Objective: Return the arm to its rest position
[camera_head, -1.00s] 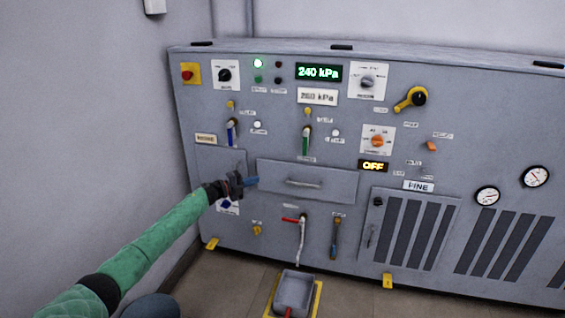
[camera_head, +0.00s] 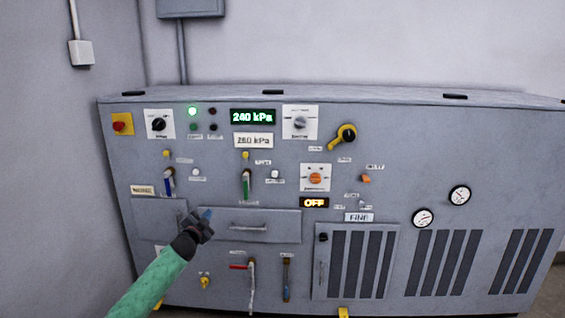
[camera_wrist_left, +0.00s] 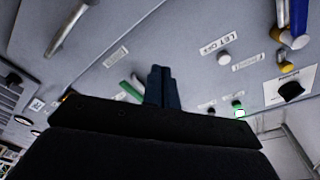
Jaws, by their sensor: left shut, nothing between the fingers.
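My left gripper (camera_head: 205,219) is in front of the lower left of the grey pump panel (camera_head: 400,140), beside the left end of the drawer front. Its arm, in a green sleeve, comes in from the bottom left. Its blue fingers are together with nothing between them; they also show in the left wrist view (camera_wrist_left: 163,88). The drawer handle (camera_head: 249,227) is to the right of the gripper. I cannot tell whether the fingers touch the panel. My right gripper is not in view.
The green display (camera_head: 253,117) reads 240 kPa, and a plate below it reads 260 kPa. An amber display (camera_head: 314,203) reads OFF. A green lamp (camera_head: 193,111) is lit. A blue-handled lever (camera_head: 169,182) and a green-handled lever (camera_head: 246,185) stand above the drawer.

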